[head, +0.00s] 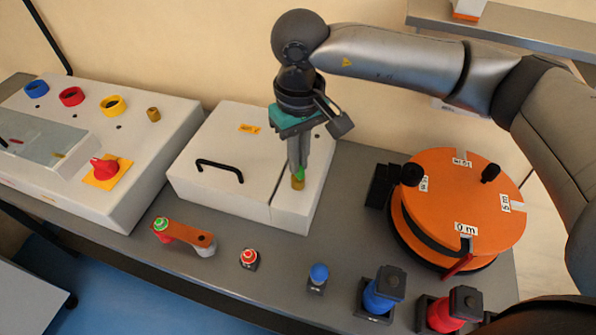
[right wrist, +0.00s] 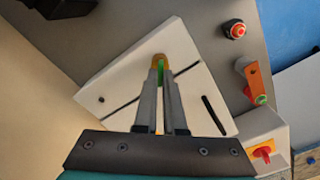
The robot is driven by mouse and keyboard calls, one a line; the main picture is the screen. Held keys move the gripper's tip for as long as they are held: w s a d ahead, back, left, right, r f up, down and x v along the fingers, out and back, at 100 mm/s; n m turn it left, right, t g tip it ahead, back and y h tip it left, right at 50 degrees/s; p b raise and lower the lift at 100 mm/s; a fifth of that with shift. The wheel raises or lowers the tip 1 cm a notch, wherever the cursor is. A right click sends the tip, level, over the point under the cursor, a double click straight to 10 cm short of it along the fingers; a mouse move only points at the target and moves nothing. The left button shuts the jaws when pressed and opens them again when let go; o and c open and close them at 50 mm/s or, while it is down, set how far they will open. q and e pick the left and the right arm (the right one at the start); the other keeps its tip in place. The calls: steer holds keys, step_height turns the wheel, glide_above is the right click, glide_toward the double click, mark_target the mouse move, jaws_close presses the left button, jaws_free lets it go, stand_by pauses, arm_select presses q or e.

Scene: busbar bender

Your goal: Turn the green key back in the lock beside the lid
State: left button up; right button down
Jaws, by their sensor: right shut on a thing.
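The green key (head: 299,174) stands in the brass lock (head: 297,183) on the narrow white panel at the right of the lid (head: 225,150). The lid is down and has a black bar handle. My right gripper (head: 298,165) points down over the lock and is shut on the key. In the right wrist view the green key (right wrist: 160,72) shows between the two fingers, with the brass lock (right wrist: 158,60) just at their tips. The fingers hide much of the key, so its exact angle cannot be told. My left gripper is not in view.
An orange round drum (head: 465,190) stands to the right on the grey table. Along the front are a red button (head: 249,257), a blue knob (head: 318,273), and blue and red clamp-like parts. A white control box (head: 140,135) with a red switch (head: 104,167) stands left.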

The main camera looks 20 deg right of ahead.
steer(key=n+b, duration=0.4)
steer(key=shift+f, duration=0.25)
steer(key=shift+r+n+b, duration=0.2)
steer(key=shift+n+b, duration=0.35)
steer(key=shift+n, duration=0.35)
steer(key=c, duration=0.9)
jaws_free()
steer(key=shift+r, duration=0.1)
step_height(320, 180, up, 15)
steer(key=shift+r+p, duration=0.1)
steer(key=shift+p, duration=0.8)
